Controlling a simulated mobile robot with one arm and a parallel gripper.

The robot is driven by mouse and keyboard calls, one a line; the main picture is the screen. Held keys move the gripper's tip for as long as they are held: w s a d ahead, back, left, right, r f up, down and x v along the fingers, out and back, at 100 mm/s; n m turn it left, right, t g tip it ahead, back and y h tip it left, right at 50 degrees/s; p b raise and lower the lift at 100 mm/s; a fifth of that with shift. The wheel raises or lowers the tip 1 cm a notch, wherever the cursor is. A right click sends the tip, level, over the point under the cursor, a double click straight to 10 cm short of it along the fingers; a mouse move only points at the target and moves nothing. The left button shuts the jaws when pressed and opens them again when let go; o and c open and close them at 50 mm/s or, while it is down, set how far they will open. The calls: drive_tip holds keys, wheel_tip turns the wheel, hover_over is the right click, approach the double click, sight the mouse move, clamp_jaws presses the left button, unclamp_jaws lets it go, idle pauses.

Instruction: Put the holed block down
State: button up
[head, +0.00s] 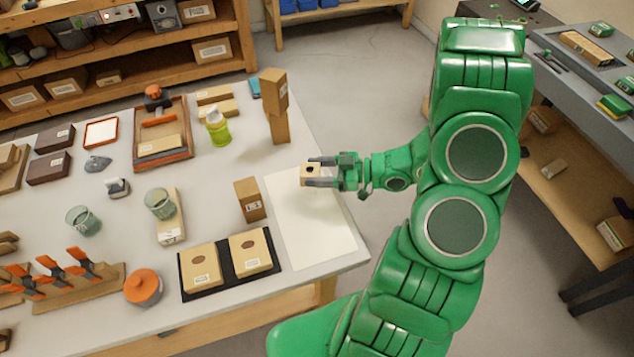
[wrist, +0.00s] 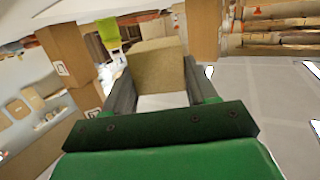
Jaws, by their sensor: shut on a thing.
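The holed block (head: 308,170) is a small tan wooden block with a dark round hole, seen in the head view. My gripper (head: 318,172) is shut on it and holds it over the pale rectangular sheet (head: 308,231) on the bench. I cannot tell exactly how high it is above the sheet. In the wrist view the block (wrist: 158,65) sits between the two dark fingers of my gripper (wrist: 160,90), its far end reaching beyond them. The hole does not show clearly in the wrist view.
A cardboard box (head: 250,199) stands left of the sheet. A tall stacked pair of boxes (head: 274,92) stands behind it. A black tray (head: 225,268) with two boxes lies at the front left. A green bottle (head: 217,130) stands further back. The sheet's front part is clear.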

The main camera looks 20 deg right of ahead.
sight(318, 190)
drive_tip(key=shift+f, duration=2.2)
drive_tip(key=shift+f, duration=0.1)
drive_tip(key=o, duration=1.1)
drive_tip(key=shift+o, duration=0.2)
drive_tip(key=v, duration=1.2)
